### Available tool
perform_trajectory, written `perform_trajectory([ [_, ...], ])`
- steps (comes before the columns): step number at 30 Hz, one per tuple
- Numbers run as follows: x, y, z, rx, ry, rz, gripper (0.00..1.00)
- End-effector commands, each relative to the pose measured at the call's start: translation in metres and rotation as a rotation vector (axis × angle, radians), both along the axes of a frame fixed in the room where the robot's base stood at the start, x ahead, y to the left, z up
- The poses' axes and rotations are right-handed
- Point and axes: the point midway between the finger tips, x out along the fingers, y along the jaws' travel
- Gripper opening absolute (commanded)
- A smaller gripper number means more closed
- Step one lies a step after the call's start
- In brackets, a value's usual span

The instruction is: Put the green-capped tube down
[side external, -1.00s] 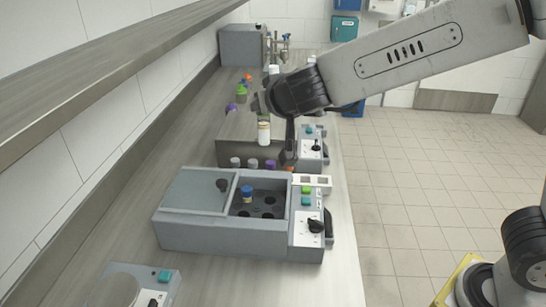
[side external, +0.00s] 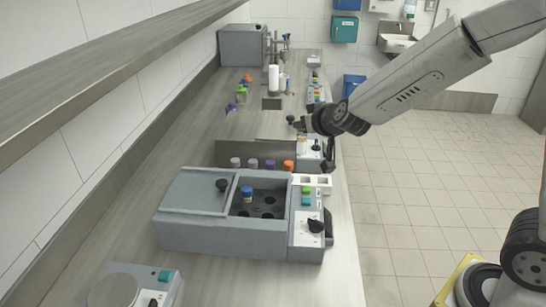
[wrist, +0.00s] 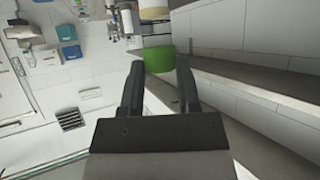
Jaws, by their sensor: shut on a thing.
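My gripper (wrist: 160,85) has its two dark fingers on either side of a green cap (wrist: 158,58) in the wrist view, and is shut on the green-capped tube. A pale cylindrical part shows beyond the cap. In the side view my gripper (side external: 299,123) is above the right end of the grey-brown block, near the farther machine. The held tube cannot be made out clearly there.
A grey machine (side external: 225,235) with a blue-capped tube (side external: 247,193) in its opening stands in front. Several capped tubes stand behind it, including a purple-capped (side external: 270,165) and an orange-capped one (side external: 288,166).

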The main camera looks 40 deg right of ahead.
Motion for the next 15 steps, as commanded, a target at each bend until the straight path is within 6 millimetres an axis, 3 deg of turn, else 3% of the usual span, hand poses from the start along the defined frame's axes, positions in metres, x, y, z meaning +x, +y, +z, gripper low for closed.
perform_trajectory([
  [15,0.014,-0.046,-0.028,-0.001,-0.001,0.045,0.00],
])
